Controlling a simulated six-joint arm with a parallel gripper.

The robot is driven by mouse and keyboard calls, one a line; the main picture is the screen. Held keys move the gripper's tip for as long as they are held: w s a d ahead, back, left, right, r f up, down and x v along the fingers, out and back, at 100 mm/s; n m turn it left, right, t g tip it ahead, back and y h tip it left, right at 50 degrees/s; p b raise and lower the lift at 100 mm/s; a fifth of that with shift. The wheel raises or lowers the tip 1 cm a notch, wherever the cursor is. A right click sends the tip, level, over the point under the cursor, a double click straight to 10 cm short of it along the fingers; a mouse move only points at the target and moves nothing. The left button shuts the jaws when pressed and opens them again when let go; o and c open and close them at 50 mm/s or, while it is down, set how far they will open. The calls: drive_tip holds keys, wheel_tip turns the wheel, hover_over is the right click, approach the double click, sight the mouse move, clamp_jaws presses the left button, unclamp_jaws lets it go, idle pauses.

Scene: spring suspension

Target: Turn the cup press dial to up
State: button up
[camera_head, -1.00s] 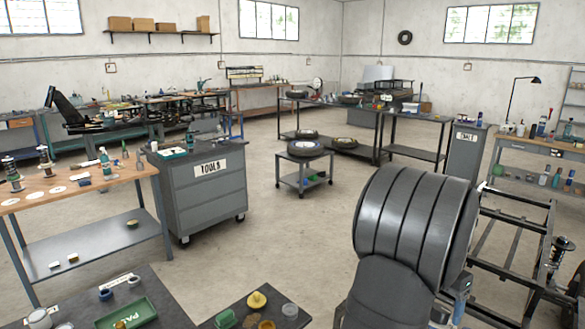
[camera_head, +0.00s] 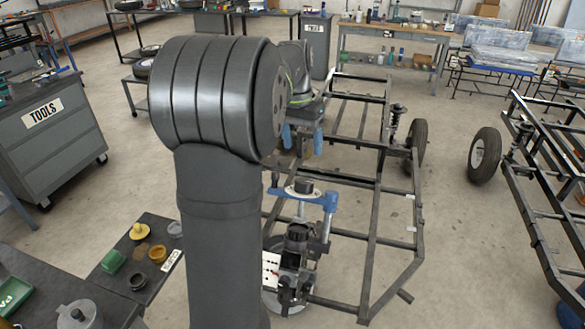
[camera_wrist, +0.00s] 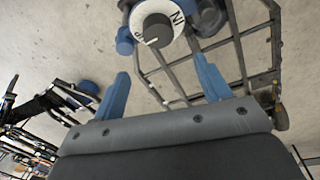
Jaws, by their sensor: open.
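The cup press (camera_head: 300,235) stands at the lower middle of the head view, with a blue top bracket and dark body. Its dial (camera_head: 300,187) is a dark knob on a white disc on top. In the wrist view the dial (camera_wrist: 156,27) shows at the top edge, with black lettering, "IN" readable on the right and other letters on the left, and a dark pointer mark. My gripper (camera_head: 302,138) is above the press, its blue fingers pointing down, apart from the dial. In the wrist view my gripper (camera_wrist: 161,68) is open and empty, the dial beyond the fingertips.
A dark frame (camera_head: 375,215) of metal bars extends behind and right of the press. A low table (camera_head: 110,285) with small cups and lids stands left of my arm. A grey tool cabinet (camera_head: 50,130) is at the far left. Another frame with a wheel (camera_head: 485,158) stands right.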

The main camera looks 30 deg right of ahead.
approach(304, 181)
drive_tip(key=f, duration=0.5)
drive_tip(key=s+f, duration=0.1)
drive_tip(key=f, duration=0.2)
drive_tip(key=shift+d+f, duration=0.2)
drive_tip(key=shift+f, duration=0.05)
drive_tip(key=shift+c, duration=0.4)
drive_tip(key=c, duration=0.9)
drive_tip(key=shift+n, duration=0.3)
drive_tip(key=o, duration=1)
drive_tip(key=shift+r, duration=0.1)
